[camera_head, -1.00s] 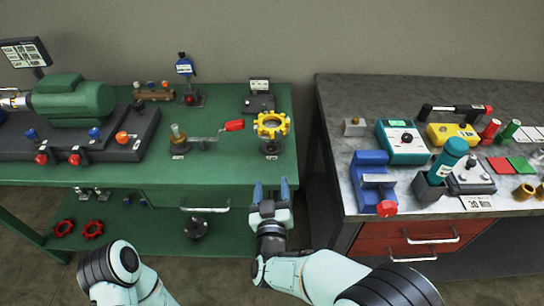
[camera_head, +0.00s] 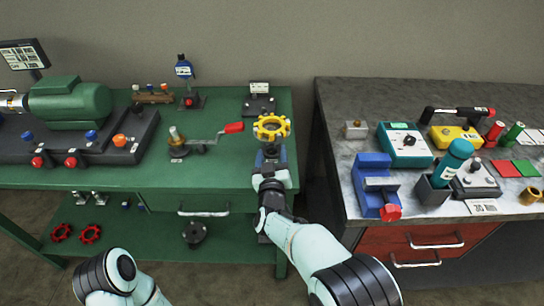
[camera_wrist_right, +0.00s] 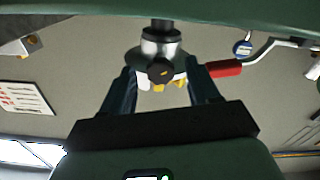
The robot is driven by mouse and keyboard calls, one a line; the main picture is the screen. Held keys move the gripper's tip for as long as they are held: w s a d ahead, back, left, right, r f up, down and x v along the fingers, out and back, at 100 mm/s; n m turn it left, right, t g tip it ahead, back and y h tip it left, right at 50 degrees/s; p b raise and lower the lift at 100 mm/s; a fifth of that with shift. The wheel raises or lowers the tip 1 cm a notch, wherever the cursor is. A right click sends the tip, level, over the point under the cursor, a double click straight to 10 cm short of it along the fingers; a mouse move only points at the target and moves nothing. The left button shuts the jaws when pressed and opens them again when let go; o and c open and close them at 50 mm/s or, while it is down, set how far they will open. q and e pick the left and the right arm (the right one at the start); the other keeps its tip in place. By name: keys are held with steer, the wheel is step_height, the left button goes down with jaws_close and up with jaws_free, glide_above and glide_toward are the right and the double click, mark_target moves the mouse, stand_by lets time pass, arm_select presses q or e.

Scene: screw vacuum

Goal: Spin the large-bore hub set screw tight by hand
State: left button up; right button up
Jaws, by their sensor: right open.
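A yellow handwheel (camera_head: 271,127) stands on a hub near the front right edge of the green bench; my right gripper largely hides the hub in the head view. In the right wrist view the metal hub (camera_wrist_right: 161,44) shows with a dark lobed screw knob (camera_wrist_right: 160,72) facing the camera. My right gripper (camera_head: 270,157) is open in front of the hub. In the wrist view, its blue fingers (camera_wrist_right: 161,78) lie on either side of the knob; I cannot tell whether they touch it. My left gripper is out of view.
A crank with a red handle (camera_head: 233,127) stands left of the hub. A green motor (camera_head: 71,100) is at the far left of the bench. A grey-topped bench (camera_head: 340,95) stands at right, beyond a narrow gap, with a blue vise (camera_head: 374,180) near its edge.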

steer(key=shift+c, duration=0.2)
steer(key=c, duration=1)
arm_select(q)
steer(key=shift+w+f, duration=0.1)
